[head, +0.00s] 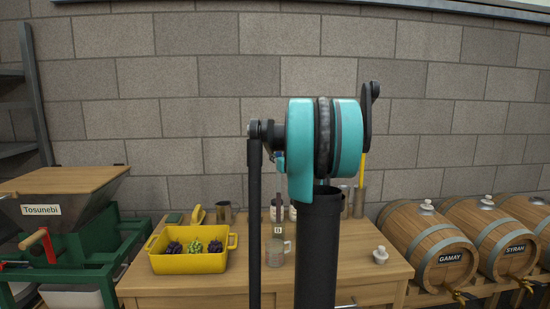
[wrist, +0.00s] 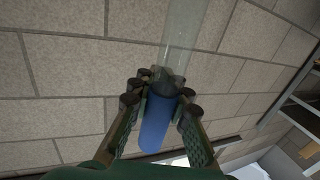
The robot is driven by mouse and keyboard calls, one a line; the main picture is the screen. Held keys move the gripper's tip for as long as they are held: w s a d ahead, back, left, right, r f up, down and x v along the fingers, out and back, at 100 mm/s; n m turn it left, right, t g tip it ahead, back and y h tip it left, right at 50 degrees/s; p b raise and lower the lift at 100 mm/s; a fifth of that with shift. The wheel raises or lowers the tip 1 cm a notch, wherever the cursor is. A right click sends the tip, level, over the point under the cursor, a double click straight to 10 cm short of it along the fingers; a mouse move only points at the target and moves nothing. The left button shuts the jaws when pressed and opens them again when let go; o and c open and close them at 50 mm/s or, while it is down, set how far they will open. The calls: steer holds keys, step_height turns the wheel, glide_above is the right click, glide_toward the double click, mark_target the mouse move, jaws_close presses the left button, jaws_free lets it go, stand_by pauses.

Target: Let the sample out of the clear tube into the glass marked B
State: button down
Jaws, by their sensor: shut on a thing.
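In the wrist view, my gripper (wrist: 165,88) is shut on a tube with a clear upper part (wrist: 182,42) and a blue part (wrist: 157,124). The tube runs up and slightly right between my fingers, against the block wall. Whether anything is inside the clear part is too faint to tell. A clear glass (head: 275,255) with a handle stands on the wooden table beside my arm. A small tag marked B shows just above it.
On the table (head: 205,286), a yellow crate (head: 188,263) holds several grape bunches. A metal cup (head: 224,212) and dark bottles stand at the back. A small pale stopper-like object (head: 380,255) is at right. Barrels (head: 430,245) stand right, a green crusher (head: 65,225) left.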

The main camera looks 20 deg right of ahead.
steer(key=shift+f, duration=2)
stand_by(0.4)
stand_by(4.1)
step_height(320, 180, up, 12)
steer(key=shift+r, duration=0.15)
stand_by(0.7)
